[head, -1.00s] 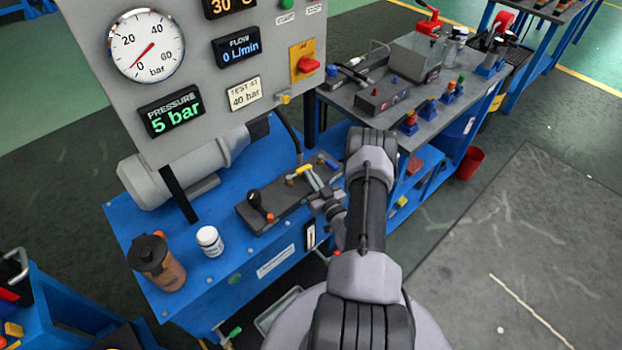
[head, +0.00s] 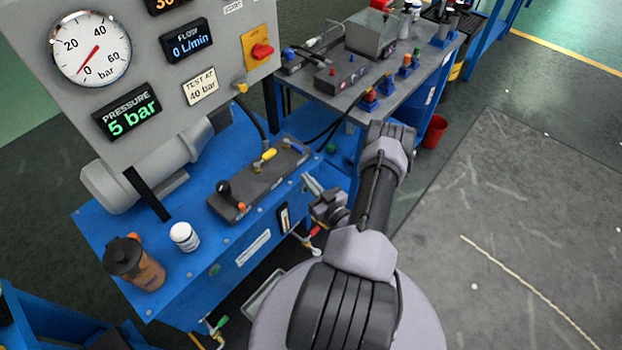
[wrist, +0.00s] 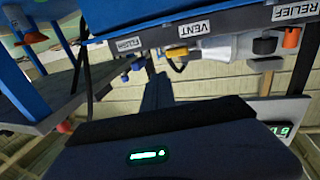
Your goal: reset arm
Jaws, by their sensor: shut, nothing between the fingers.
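My arm reaches forward in the head view, and my gripper (head: 312,186) is at its far end, shut and empty. It appears just off the front edge of the blue test bench (head: 222,287), to the right of the dark valve block (head: 240,207). The gap between gripper and bench is hard to judge. The block carries a black-knobbed lever (head: 224,190), a yellow handle (head: 265,156) and a blue handle (head: 292,145). In the wrist view, a VENT label (wrist: 195,29) and a RELIEF label (wrist: 292,11) show; I cannot make out the fingertips there.
A brown bottle with a dark lid (head: 138,264) and a white jar (head: 184,237) stand at the bench's left. The gauge panel (head: 120,30) rises behind, reading 5 bar. A second bench (head: 412,82) and a red bucket (head: 435,131) stand beyond.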

